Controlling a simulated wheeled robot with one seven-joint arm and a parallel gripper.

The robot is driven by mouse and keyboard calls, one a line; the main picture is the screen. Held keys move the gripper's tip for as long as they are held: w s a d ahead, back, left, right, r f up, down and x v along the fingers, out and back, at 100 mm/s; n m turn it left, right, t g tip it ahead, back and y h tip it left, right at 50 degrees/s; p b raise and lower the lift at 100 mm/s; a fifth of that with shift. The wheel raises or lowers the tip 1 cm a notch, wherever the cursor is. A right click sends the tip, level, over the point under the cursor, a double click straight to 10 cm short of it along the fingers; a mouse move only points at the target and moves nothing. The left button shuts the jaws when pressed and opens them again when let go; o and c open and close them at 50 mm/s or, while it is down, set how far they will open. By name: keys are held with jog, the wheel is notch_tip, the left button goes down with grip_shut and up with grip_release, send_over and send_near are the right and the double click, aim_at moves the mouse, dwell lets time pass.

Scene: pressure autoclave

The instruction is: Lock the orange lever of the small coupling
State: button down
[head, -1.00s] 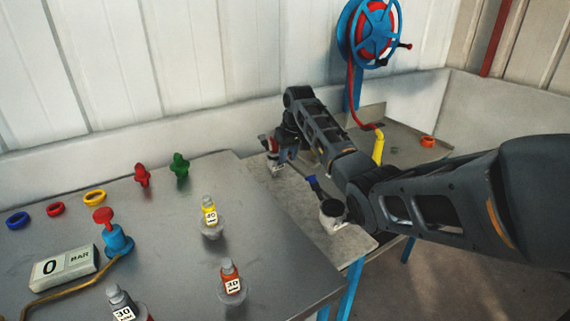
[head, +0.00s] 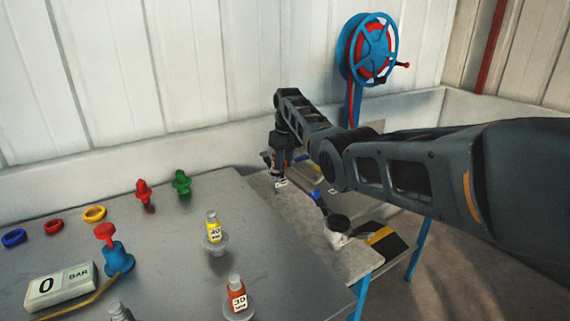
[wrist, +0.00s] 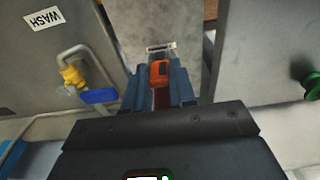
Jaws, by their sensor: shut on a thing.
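The orange lever (wrist: 160,72) shows in the wrist view between the two blue-grey fingers of my gripper (wrist: 160,84), which is shut on it. A pale plate (wrist: 161,48) shows just beyond the lever. In the head view my gripper (head: 279,165) points down at the far end of the grey bench. The small coupling's pale base (head: 281,184) shows just below it; the rest is mostly hidden by the gripper. The lever's exact angle is hard to tell.
A larger coupling with a black top (head: 338,223) and a blue-tipped lever (head: 316,196) stands nearer on the bench. A hose reel (head: 371,48) is behind my arm. Red (head: 143,191) and green (head: 181,182) fittings stand left. The wrist view shows a yellow valve (wrist: 72,76) with a blue handle.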

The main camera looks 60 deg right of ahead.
jog(key=shift+w+d+r, duration=0.3)
jog(key=shift+w+r, duration=0.05)
jog(key=shift+w, duration=0.3)
jog(key=c, duration=1.4)
grip_release()
jog(key=o, duration=0.5)
jog(key=shift+s+f, duration=0.1)
jog(key=shift+f, duration=0.1)
jog(key=r, duration=0.7)
jog(key=shift+s+a+r, duration=0.25)
jog(key=shift+s+r, duration=0.15)
